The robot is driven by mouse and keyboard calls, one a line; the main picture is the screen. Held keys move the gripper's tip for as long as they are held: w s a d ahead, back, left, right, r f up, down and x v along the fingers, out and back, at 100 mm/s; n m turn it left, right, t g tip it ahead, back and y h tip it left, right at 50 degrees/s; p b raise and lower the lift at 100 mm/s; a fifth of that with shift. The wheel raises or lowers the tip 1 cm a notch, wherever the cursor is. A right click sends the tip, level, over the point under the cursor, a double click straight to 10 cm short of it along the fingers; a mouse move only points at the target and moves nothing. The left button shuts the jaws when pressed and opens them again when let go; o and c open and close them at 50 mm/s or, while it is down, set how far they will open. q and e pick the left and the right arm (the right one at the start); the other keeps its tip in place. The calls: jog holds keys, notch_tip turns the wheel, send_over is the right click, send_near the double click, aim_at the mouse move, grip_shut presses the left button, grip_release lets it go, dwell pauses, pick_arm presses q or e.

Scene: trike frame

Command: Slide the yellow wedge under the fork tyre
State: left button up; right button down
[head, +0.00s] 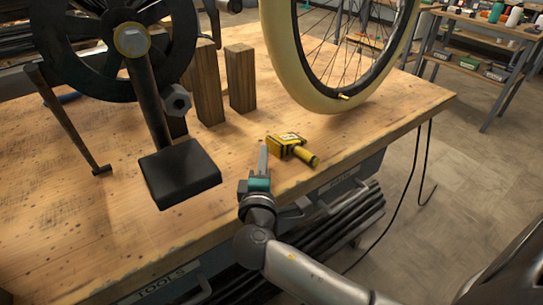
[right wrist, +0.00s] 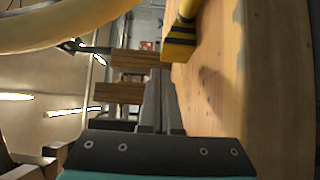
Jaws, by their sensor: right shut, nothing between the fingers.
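The yellow wedge (head: 287,145), with dark markings and a stubby handle pointing to the lower right, lies on the workbench near its front edge. It also shows at the top of the right wrist view (right wrist: 180,38), with black stripes. The fork tyre (head: 312,98) is the cream tyre of the spoked wheel behind the wedge; clear bench top separates them. In the right wrist view the tyre (right wrist: 70,28) crosses the upper left. My right gripper (head: 264,146) is shut and empty, just left of the wedge; whether they touch cannot be told. My left gripper is out of view.
Wooden blocks (head: 241,78) stand left of the tyre. A black pedal (head: 180,172) on a crank hangs left of my right gripper, below a dark chainwheel. The bench (head: 390,112) is bare right of the wedge. Shelves (head: 490,30) stand at the back right.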

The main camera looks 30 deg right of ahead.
aim_at(279, 146)
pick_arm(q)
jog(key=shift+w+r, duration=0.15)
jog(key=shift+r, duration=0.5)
pick_arm(e)
jog(key=shift+w+d, duration=0.2)
jog(key=shift+d, duration=0.95)
